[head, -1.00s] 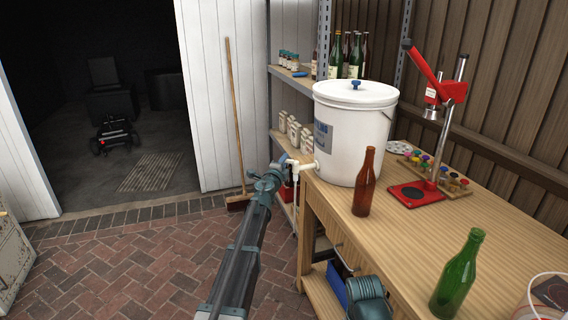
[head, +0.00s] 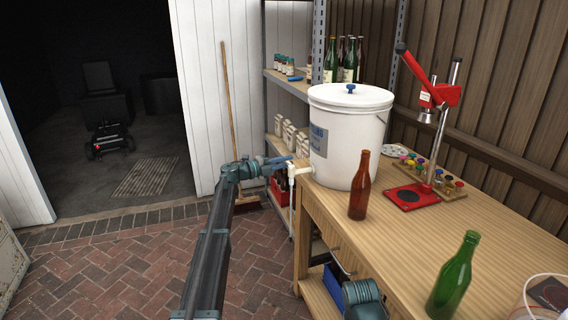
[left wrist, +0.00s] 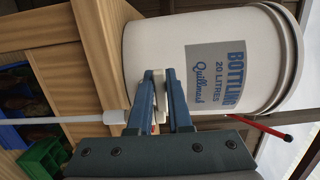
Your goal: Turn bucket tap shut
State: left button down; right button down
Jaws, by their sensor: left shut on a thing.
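My left gripper (head: 284,161) reaches in from the left at the tap. In the left wrist view its two blue fingers (left wrist: 158,100) are shut on the tap's pale handle (left wrist: 159,92), in front of the bucket (left wrist: 160,45). The fingers hide part of the tap. My right gripper's jaws do not show.
A brown bottle (head: 359,186) and a green bottle (head: 454,276) stand on the workbench (head: 400,250). A red bottle capper (head: 407,196) stands behind them, beside a rack of coloured caps. A shelf (head: 286,82) stands behind the bucket. The brick floor (head: 110,265) is clear on the left.

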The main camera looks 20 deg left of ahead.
pick_arm(q)
jog(key=shift+w+d+m+g+h, duration=0.15)
jog(key=shift+m+g+h, duration=0.35)
jog(key=shift+g, duration=0.1)
jog(key=shift+d, duration=0.1)
jog(key=c, duration=0.8)
grip_release()
jog(key=shift+c, duration=0.2)
jog(key=v, duration=1.4)
jog(key=shift+w, duration=0.15)
